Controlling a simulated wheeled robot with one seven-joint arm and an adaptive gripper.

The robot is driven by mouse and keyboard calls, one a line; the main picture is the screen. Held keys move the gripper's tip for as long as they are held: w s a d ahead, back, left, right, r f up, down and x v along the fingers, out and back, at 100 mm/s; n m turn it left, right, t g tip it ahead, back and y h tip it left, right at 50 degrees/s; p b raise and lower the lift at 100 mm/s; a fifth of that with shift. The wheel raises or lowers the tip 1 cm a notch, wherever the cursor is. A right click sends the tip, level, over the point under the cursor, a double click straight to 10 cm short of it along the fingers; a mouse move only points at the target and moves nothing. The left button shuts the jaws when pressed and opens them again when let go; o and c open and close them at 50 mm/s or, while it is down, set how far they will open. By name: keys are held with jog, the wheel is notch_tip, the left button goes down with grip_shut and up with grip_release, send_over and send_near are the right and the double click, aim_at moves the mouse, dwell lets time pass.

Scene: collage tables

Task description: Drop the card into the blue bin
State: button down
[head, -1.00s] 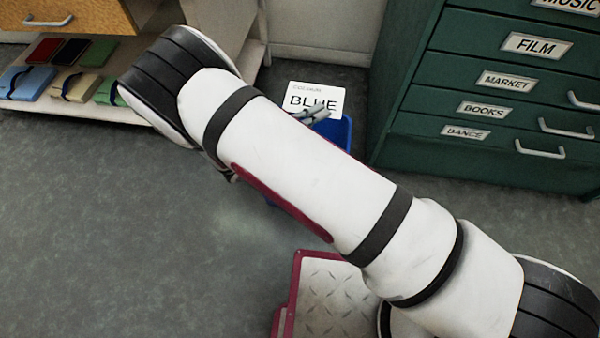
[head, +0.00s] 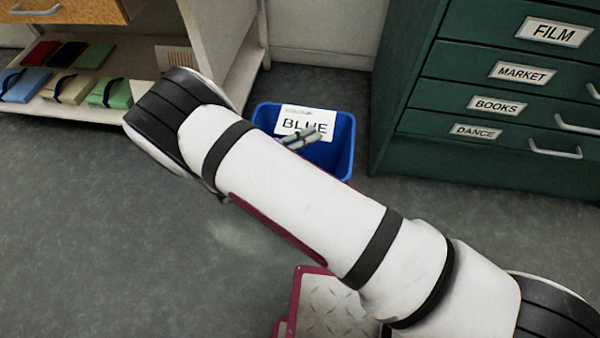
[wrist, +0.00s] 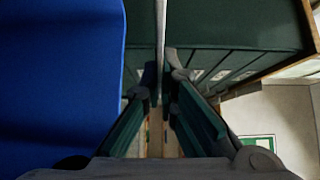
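A white card (head: 292,121) printed with "BLUE" shows in the head view. My gripper (head: 301,139) is shut on its lower part, and the fingers cover some of the lettering. In the wrist view the card (wrist: 160,25) is a thin pale edge between the fingertips of my gripper (wrist: 161,78). The blue bin (head: 346,158) stands on the floor. In the head view the card and fingers overlap its opening. My arm hides the bin's lower left part. In the wrist view the blue bin (wrist: 55,80) fills the left side, beside the fingers.
A green drawer cabinet (head: 415,150) with labels such as FILM and MARKET stands right of the bin. A shelf unit (head: 245,75) with several coloured boxes is at the left. The wall is behind the bin. Grey floor (head: 90,220) is open at the left.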

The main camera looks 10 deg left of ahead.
jog(key=shift+f, duration=0.25)
jog(key=c, duration=1.7)
grip_release()
jog(key=v, duration=1.2)
jog(key=shift+w+a+r, duration=0.1)
